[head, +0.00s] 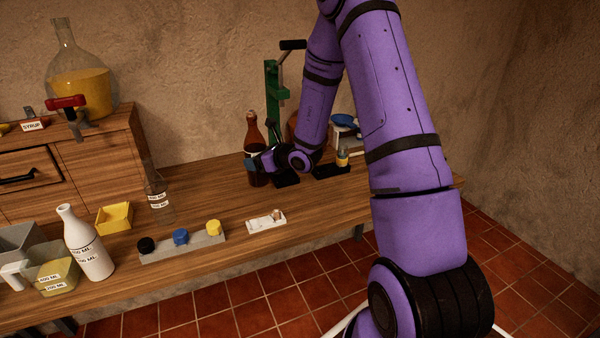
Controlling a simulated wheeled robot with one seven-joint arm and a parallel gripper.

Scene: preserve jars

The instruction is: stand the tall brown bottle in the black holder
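The tall brown bottle (252,132) stands upright toward the back of the wooden bench, with dark contents low down. My gripper (256,163) is at the bottle's lower half, reaching in from the right. Its fingers overlap the bottle in the picture; they are too small and partly hidden to tell whether they are closed on it. A low black piece (287,181), which may be the black holder, lies on the bench just right of the bottle, partly under my gripper. A second black piece (331,171) lies further right.
A green press (271,95) stands behind the bottle. A small yellow-topped jar (342,158) is by the second black piece. A white bottle (87,243), a grey strip with caps (182,244) and a white tray (265,221) are nearer the front. Bench between is clear.

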